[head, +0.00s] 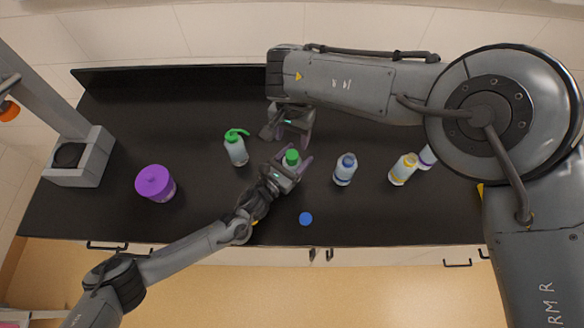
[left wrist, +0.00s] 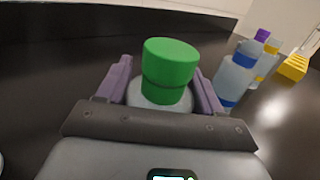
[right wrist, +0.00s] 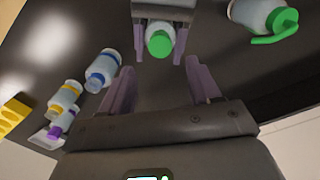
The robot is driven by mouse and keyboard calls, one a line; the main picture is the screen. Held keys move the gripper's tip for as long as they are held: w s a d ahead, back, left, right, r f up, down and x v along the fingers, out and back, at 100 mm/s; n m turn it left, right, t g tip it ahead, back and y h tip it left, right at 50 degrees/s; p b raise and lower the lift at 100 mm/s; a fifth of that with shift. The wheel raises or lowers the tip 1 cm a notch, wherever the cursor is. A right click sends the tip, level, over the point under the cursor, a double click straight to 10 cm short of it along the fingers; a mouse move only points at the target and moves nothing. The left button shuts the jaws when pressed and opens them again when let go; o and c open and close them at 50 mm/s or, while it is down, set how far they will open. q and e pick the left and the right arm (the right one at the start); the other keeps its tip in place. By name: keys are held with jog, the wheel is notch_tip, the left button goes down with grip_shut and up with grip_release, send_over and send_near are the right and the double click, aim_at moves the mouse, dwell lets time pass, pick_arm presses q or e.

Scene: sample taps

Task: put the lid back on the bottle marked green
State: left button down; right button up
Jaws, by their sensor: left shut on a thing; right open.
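A bottle with a white shoulder (left wrist: 140,101) stands upright between the fingers of my left gripper (head: 293,162), which is shut on it. A green lid (left wrist: 170,62) sits over the green part at its neck; I cannot tell whether it is tightened. The lid also shows in the head view (head: 291,157) and in the right wrist view (right wrist: 159,43). The gripper hides most of the bottle's body. My right gripper (head: 294,127) is open and empty just behind the bottle, apart from the lid. Its fingers frame bare counter in the right wrist view.
A wash bottle (head: 237,150) with a green spout stands left of the grippers. Right stand a blue-marked bottle (head: 345,170), a yellow-capped bottle (head: 403,169) and a purple-marked bottle (head: 427,157). A blue disc (head: 306,218) lies near the front edge. A purple tub (head: 155,184) stands left.

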aim_at(292, 155)
jog(key=shift+f, duration=4)
jog(key=shift+c, duration=0.3)
